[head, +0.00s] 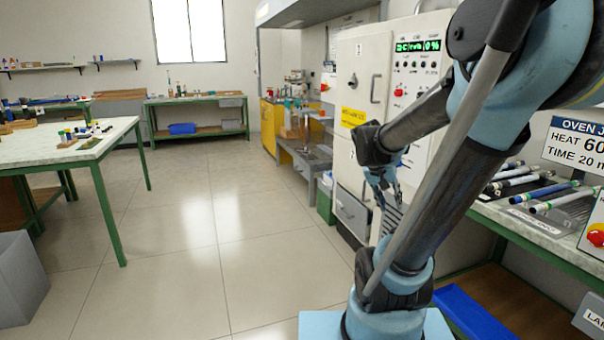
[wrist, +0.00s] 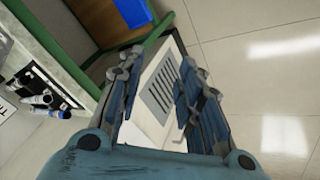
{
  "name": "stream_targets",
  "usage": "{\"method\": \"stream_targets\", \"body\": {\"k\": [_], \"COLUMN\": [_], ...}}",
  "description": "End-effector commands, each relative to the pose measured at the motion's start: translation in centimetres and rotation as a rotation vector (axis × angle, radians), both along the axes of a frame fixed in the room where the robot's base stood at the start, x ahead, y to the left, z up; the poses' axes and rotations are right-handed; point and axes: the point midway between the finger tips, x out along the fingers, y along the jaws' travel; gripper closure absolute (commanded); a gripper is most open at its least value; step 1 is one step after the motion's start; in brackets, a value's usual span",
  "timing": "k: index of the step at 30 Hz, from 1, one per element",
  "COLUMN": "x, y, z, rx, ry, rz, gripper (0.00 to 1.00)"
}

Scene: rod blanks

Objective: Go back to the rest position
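My arm rises at the right of the head view and bends over, with my gripper (head: 385,196) hanging in front of the pale oven cabinet (head: 354,90). In the wrist view, the two fingers of my gripper (wrist: 158,68) stand apart with nothing held between them. A pale panel with dark slots shows through the gap, below the fingers. Several rods (head: 541,193) lie on the bench at the right, apart from my gripper. Some rod ends (wrist: 42,100) also show at the left of the wrist view.
The right bench has a green frame (head: 505,232) and an oven sign (head: 578,140). A blue bin (head: 478,312) sits under it. A white-topped table (head: 62,150) and grey bin (head: 18,280) stand at the left. The tiled floor (head: 180,270) between is clear.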

Motion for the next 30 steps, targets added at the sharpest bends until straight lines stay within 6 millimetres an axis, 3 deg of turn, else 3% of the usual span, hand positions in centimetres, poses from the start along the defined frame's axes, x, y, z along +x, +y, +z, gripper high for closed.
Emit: {"method": "stream_targets", "body": {"k": [9,18,24,30], "x": [-7.3,-12.6,-14.3,-14.6], "y": [3.5,7.1,8.5,8.7], "z": [-3.1,-6.3,-7.5,-7.7], "rx": [0.151,0.284,0.332,0.341], "ry": [0.071,0.102,0.106,0.106], "rz": [0.161,0.315,0.374,0.387], "gripper": [0.67,0.67,0.67,0.67]}}
